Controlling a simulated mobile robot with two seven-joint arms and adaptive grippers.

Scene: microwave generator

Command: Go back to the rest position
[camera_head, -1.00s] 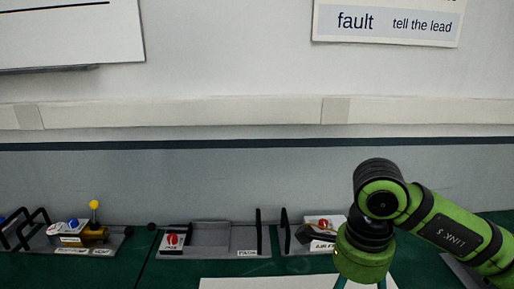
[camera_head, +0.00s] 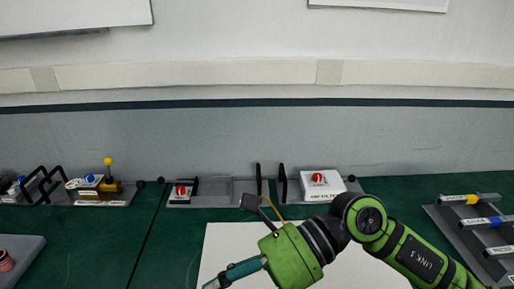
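My green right arm comes in from the lower right. Its wrist (camera_head: 290,258) is over the white sheet on the bench, tilted down and to the left. Teal parts of my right gripper (camera_head: 232,274) reach toward the bottom edge. They show side-on, so I cannot tell whether the gripper is open or shut, and I see no object clearly in it. My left arm and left gripper are out of view.
On the green bench, a tray with a red knob (camera_head: 181,191) and a white box with a red knob (camera_head: 319,179) stand at the back. A unit with a yellow-tipped lever (camera_head: 108,162) is left. A rack of coloured handles (camera_head: 468,222) is right. A grey block (camera_head: 18,262) is lower left.

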